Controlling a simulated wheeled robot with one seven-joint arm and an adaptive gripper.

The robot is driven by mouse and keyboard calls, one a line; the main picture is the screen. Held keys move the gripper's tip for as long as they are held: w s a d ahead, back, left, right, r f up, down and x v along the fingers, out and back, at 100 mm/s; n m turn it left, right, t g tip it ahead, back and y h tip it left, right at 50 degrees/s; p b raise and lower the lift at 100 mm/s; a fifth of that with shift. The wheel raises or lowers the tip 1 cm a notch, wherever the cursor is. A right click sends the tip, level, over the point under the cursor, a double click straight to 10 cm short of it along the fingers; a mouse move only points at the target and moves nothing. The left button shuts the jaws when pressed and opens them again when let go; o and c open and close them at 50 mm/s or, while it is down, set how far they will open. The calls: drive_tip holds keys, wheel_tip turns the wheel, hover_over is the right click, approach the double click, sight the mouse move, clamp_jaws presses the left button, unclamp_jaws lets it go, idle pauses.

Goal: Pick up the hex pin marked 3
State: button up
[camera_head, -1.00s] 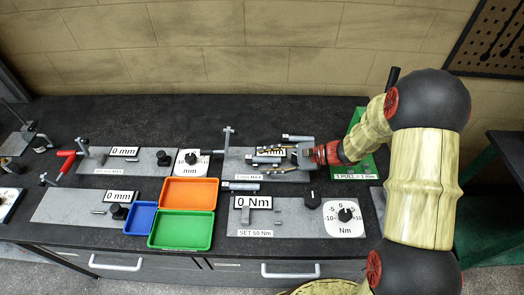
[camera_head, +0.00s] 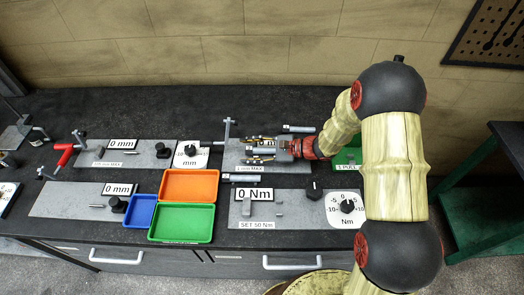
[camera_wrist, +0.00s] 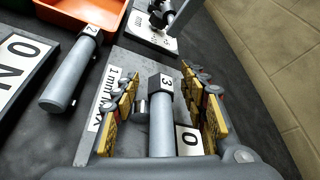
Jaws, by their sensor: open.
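The hex pin marked 3 (camera_wrist: 161,115) is a grey cylinder with a dark hexagonal head showing a white "3" label. In the wrist view it lies lengthwise between the yellow-padded fingers of my gripper (camera_wrist: 162,88), with a gap on each side. A similar pin marked 2 (camera_wrist: 72,75) lies to the left in the wrist view, and in front of the plate in the head view (camera_head: 240,178).
Another grey pin (camera_head: 298,128) lies behind my gripper. An upright post (camera_head: 227,132) stands at the plate's left end. Orange (camera_head: 190,172), blue (camera_head: 140,226) and green (camera_head: 208,240) bins sit front left. The "0 Nm" plate (camera_head: 290,222) is in front.

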drive_tip(key=shift+c, duration=0.2)
clamp_jaws()
idle(0.3)
idle(0.4)
